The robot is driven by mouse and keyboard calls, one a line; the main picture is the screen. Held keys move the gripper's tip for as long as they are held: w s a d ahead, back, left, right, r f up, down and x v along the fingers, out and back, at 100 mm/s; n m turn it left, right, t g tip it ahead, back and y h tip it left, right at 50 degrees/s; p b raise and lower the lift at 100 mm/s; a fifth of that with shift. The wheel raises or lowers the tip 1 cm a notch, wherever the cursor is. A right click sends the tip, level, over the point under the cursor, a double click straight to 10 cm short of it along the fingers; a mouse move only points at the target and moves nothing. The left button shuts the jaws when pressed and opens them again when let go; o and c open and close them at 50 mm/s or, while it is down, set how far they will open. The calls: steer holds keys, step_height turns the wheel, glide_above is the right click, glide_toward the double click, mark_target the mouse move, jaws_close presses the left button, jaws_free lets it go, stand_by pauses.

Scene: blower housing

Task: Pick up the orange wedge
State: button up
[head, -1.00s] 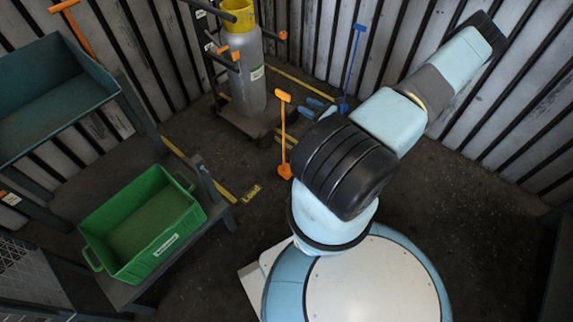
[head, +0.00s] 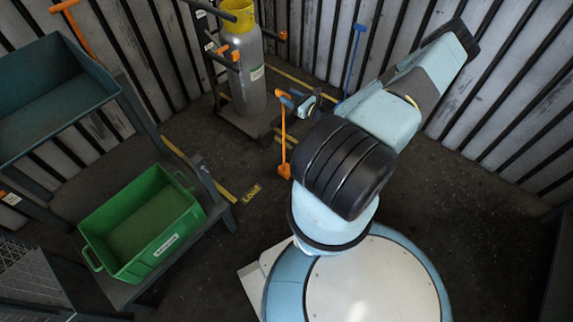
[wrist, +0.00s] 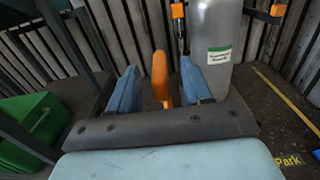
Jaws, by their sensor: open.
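My gripper (wrist: 160,85) is open, with its blue fingers apart on both sides of an upright orange piece (wrist: 160,75). I cannot tell whether this piece is the orange wedge or the top of the orange long-handled tool (head: 283,135). Its lower end is hidden behind the dark gripper body. In the head view, my gripper (head: 291,97) is beside the top of that tool, partly hidden behind my arm. No separate wedge is clear in the head view.
A grey gas cylinder with a yellow collar (head: 246,75) stands on a trolley behind. A green crate (head: 140,225) sits on a low bench at left. A blue tool (head: 352,60) leans on the wall. Dark floor at right is clear.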

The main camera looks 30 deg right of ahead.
mark_target(276, 89)
steer(key=x, duration=0.4)
steer(key=shift+c, duration=0.5)
jaws_close()
stand_by(0.9)
